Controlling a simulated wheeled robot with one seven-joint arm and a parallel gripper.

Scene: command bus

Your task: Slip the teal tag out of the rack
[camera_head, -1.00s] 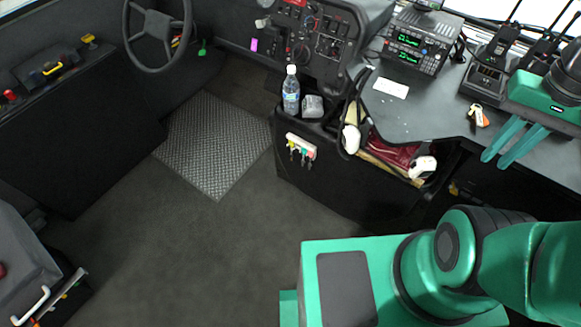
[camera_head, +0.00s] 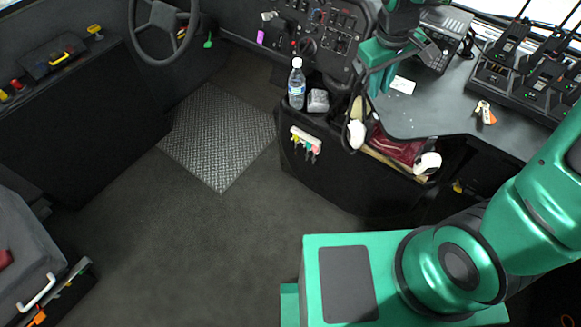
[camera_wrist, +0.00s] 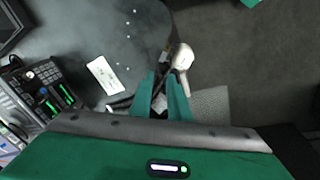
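The rack (camera_head: 306,138) is a small white bar on the front of the dark console, below the water bottle. Several small coloured tags hang from it, yellow, green-teal and red among them. The teal tag (camera_head: 308,149) is small and near the middle; its exact edges are hard to tell. My gripper (camera_head: 374,86) is above the console, to the right of and higher than the rack, with its fingers pointing down. In the wrist view my gripper (camera_wrist: 162,98) shows a gap between its teal fingers and holds nothing. I cannot make out the rack in the wrist view.
A water bottle (camera_head: 296,84) and a grey object (camera_head: 318,100) stand above the rack. A bin beside them holds a dark red item (camera_head: 397,147) and white-ended things (camera_head: 427,163). A card (camera_head: 403,85), keys (camera_head: 485,112) and radios sit on the desk. The floor before the rack is clear.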

